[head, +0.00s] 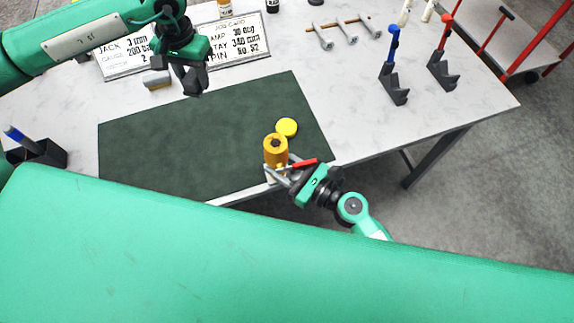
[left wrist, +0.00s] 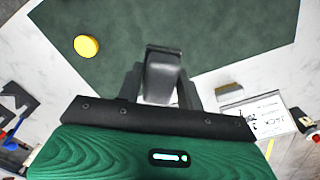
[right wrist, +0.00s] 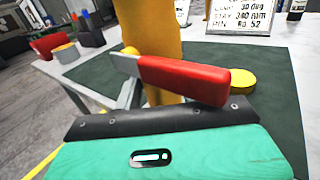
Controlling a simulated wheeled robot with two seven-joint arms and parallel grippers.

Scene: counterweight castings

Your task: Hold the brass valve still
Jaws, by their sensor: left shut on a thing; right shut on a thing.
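The brass valve (head: 275,146) is a yellow-orange upright cylinder with a dark hole in its top and a red lever (head: 304,164) low on its side. It stands at the mat's front right edge. The right wrist view shows its yellow body (right wrist: 155,35) behind the red lever (right wrist: 185,80). My right gripper (head: 283,175) is shut at its lower part; the lever partly hides the grip. My left gripper (head: 191,86) is over the mat's back edge, away from the valve, shut on a dark grey block (left wrist: 162,78).
A dark green mat (head: 180,140) covers the table's front, mostly bare. A yellow disc (head: 287,127) lies behind the valve. A small grey block (head: 157,82) lies near the sign cards (head: 235,45). Blue-handled (head: 393,70) and red-handled (head: 443,55) clamps stand at right.

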